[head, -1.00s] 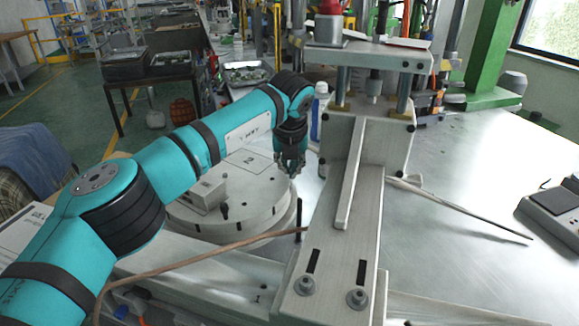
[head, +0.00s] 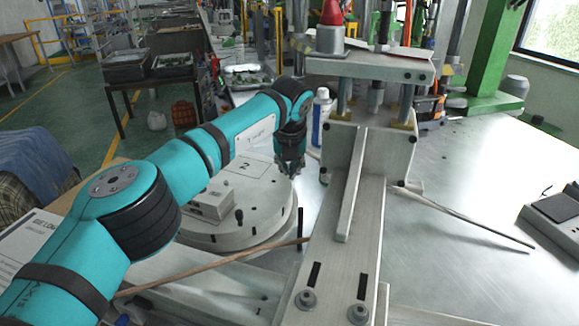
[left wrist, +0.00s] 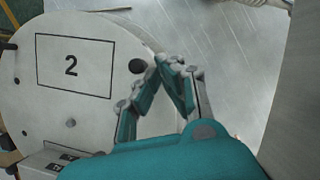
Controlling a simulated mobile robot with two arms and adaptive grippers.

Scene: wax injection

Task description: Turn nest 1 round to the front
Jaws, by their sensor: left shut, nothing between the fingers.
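The round grey turntable (head: 268,212) lies left of the press frame. Its printed rectangle marked 2 (head: 246,164) is on the far side, and also shows in the left wrist view (left wrist: 71,66). A pale block (head: 210,203) stands on the near left part; its edge shows in the left wrist view (left wrist: 42,165). No marking for nest 1 can be read. My left gripper (head: 290,168) is shut and empty at the turntable's far right edge. In the left wrist view its fingertips (left wrist: 168,67) meet beside a dark round hole or peg (left wrist: 138,66). Contact cannot be told. My right gripper is out of view.
The press frame (head: 345,245) stands close right of the turntable, with a thin dark upright pin (head: 300,222) between them. A thin rod (head: 465,218) sticks out right; the metal table beyond is mostly clear.

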